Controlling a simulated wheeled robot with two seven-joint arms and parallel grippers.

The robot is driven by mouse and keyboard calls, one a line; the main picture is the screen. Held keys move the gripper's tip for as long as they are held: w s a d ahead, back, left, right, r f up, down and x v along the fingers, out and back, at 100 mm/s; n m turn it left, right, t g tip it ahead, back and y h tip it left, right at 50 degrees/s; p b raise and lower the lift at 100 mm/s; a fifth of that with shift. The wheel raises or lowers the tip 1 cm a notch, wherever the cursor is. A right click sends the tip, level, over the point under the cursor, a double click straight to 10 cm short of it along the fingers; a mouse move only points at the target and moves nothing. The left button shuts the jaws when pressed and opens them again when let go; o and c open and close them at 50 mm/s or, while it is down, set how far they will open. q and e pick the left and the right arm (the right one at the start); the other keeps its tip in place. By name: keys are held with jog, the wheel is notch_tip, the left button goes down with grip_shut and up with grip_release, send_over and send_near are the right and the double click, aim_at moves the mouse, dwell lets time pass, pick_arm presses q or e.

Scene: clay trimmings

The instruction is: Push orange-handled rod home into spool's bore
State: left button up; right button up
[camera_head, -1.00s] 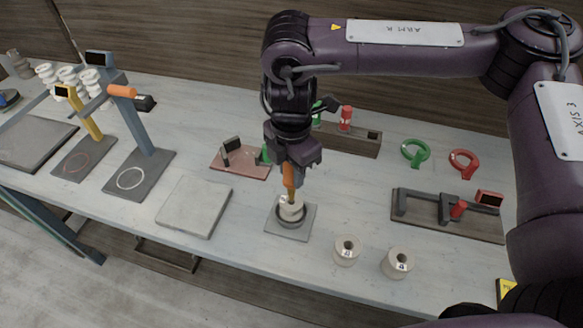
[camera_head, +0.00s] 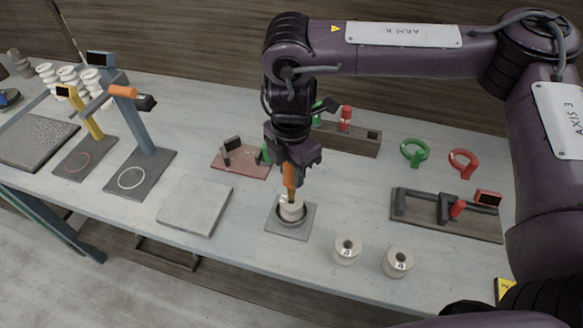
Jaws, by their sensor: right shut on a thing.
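My right gripper (camera_head: 290,168) points straight down and is shut on the orange-handled rod (camera_head: 289,174). The rod's lower end meets the top of a pale spool (camera_head: 291,208). How deep it sits in the bore is too small to tell. The spool stands upright in a dark ring on a grey square plate (camera_head: 300,228). My left gripper is not in view.
Two more pale spools (camera_head: 346,249) (camera_head: 397,261) stand near the front edge. A bare grey slab (camera_head: 194,206) lies to the left. A red-brown base (camera_head: 241,162) stands behind the plate. A dark fixture (camera_head: 447,212) and green and red rings (camera_head: 415,152) (camera_head: 463,163) are at the right.

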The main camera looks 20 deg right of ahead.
aim_at(292, 189)
jog(key=shift+f+b, duration=0.95)
jog(key=shift+f, duration=0.65)
dwell(0.5)
jog(key=shift+f+p, duration=0.6)
jog(key=shift+p, duration=0.25)
dwell(1.3)
jog(key=shift+f+p, duration=0.95)
jog(key=shift+f, duration=0.15)
dwell(2.6)
